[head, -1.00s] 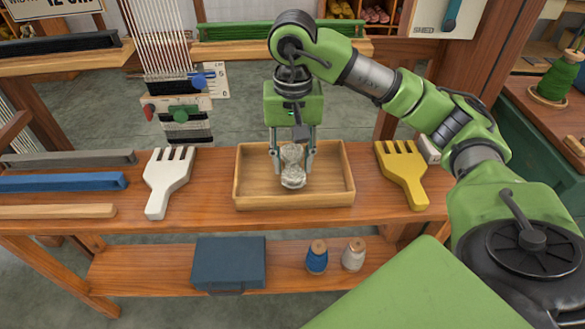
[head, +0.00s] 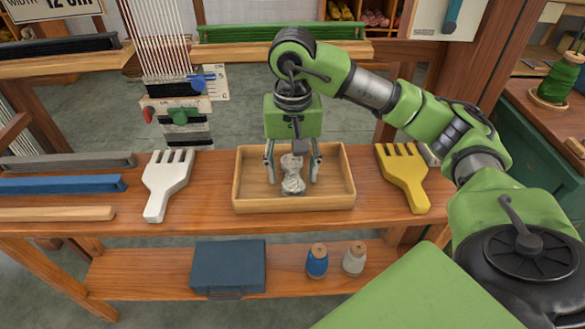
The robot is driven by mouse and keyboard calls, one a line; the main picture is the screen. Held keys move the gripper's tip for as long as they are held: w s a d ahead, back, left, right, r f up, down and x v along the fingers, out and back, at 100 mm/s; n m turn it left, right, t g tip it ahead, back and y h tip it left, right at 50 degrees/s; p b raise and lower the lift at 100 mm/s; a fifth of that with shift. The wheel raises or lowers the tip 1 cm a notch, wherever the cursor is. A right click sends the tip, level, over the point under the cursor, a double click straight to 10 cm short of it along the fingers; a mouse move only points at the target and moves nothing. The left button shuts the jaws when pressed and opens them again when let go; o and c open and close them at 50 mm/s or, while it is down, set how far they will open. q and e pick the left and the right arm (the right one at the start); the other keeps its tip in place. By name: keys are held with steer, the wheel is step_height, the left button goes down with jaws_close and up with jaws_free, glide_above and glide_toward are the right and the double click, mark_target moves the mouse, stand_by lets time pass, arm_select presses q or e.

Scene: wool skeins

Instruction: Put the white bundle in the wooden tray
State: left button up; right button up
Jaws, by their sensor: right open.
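The white bundle (head: 292,175) is a greyish-white twisted skein, pinched at its middle. It is inside the wooden tray (head: 293,205), near the tray's centre, and seems to rest on its floor. The tray is a shallow light-wood box on the bench top. My right gripper (head: 292,178) reaches down from above, its fingers open on either side of the bundle with gaps showing. The gripper's body partly hides the tray's back wall. My left gripper does not show.
A white comb (head: 167,185) lies left of the tray and a yellow comb (head: 403,177) lies right of it. Several bars, one blue (head: 62,183), lie at the far left. A lower shelf holds a blue box (head: 229,266) and two spools (head: 317,261).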

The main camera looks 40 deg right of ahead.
mark_target(292, 171)
steer(key=shift+r, duration=0.2)
step_height(292, 171, up, 5)
steer(key=shift+w+r+p, duration=0.1)
steer(key=shift+r+p, duration=0.05)
steer(key=shift+p, duration=0.9)
arm_select(q)
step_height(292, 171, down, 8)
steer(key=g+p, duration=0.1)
steer(key=p, duration=0.1)
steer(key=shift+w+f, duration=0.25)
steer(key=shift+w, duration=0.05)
arm_select(e)
step_height(292, 171, up, 7)
steer(key=shift+f, duration=0.2)
